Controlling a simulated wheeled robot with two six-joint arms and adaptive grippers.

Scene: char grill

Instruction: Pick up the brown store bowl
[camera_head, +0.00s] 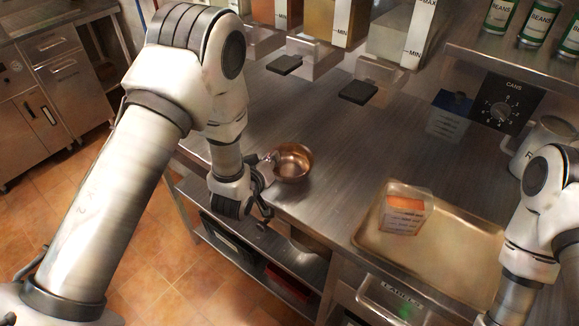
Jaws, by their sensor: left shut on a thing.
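The brown store bowl (293,164) is a small round coppery bowl in the middle of the head view, at the left front part of the steel counter. My left gripper (270,165) is at the bowl's left side and is shut on its rim. The bowl looks upright and empty. I cannot tell whether its base touches the counter. My right arm comes in at the right edge, and its gripper is out of view.
A metal tray (450,236) with a clear box of orange contents (404,212) lies at the right front. Dispensers with black levers (358,92) stand at the back. A dial panel (503,104) and cans (540,22) are at the right. The counter's middle is clear.

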